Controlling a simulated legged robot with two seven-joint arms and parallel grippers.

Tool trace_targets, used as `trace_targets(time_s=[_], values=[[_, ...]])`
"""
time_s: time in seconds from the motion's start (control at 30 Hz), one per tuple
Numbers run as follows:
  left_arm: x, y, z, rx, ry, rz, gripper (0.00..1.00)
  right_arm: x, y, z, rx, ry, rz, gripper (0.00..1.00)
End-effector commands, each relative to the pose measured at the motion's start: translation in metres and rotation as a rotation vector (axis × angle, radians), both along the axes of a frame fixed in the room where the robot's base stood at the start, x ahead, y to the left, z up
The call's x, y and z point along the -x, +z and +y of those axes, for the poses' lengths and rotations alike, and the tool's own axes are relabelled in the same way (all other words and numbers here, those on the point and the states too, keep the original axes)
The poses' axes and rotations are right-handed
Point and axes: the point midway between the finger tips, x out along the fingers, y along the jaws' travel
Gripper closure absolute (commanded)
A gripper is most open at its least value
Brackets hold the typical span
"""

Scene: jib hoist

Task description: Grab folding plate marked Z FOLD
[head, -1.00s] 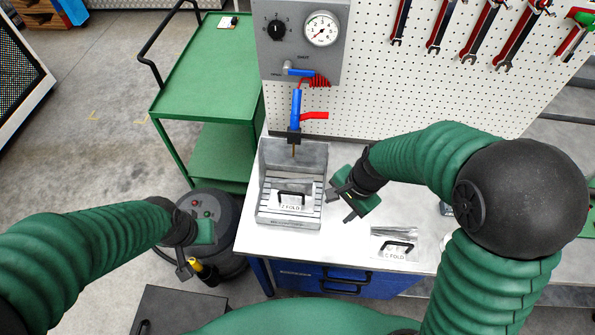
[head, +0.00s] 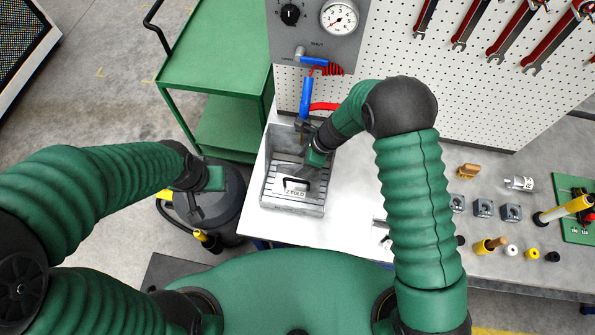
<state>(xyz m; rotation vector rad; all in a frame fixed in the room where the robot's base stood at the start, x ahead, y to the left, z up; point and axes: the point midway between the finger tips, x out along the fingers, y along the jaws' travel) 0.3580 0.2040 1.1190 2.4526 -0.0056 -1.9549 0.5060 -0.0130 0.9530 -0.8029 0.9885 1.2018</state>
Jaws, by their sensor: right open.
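The folding plate marked Z FOLD (head: 295,191) lies in the grey metal tray (head: 319,207) on the bench, its black handle (head: 297,181) upward. My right gripper (head: 306,146) is open over the back right part of the tray, behind the handle and apart from it. It is just below the blue air gun; whether it touches the gun's nozzle I cannot tell. My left gripper (head: 214,179) is off to the left, over the dark round drum; its fingers are not clear to see.
The blue air gun (head: 306,98) with a red lever hangs behind the tray. The C FOLD plate (head: 381,231) is mostly hidden by my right arm. Several small parts lie on the bench at right. A green cart (head: 215,50) stands back left.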

Motion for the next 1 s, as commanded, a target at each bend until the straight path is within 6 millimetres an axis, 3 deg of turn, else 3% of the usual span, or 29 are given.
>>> trace_targets(time_s=[0.3,0.57,0.9,1.0], values=[[0.0,0.016,0.0,0.0,-0.001,-0.001,0.64,-0.003,-0.045,0.01,0.0,0.001,0.0,0.49],[0.0,0.015,0.0,0.0,-0.001,0.0,0.64,-0.005,-0.052,0.013,0.0,0.001,-0.002,0.49],[0.0,0.015,0.0,0.0,0.0,0.0,0.64,-0.005,-0.051,0.013,0.0,0.001,-0.003,0.92],[0.0,0.015,0.0,0.0,0.0,0.0,0.64,-0.005,-0.051,0.012,0.0,0.001,-0.003,1.0]])
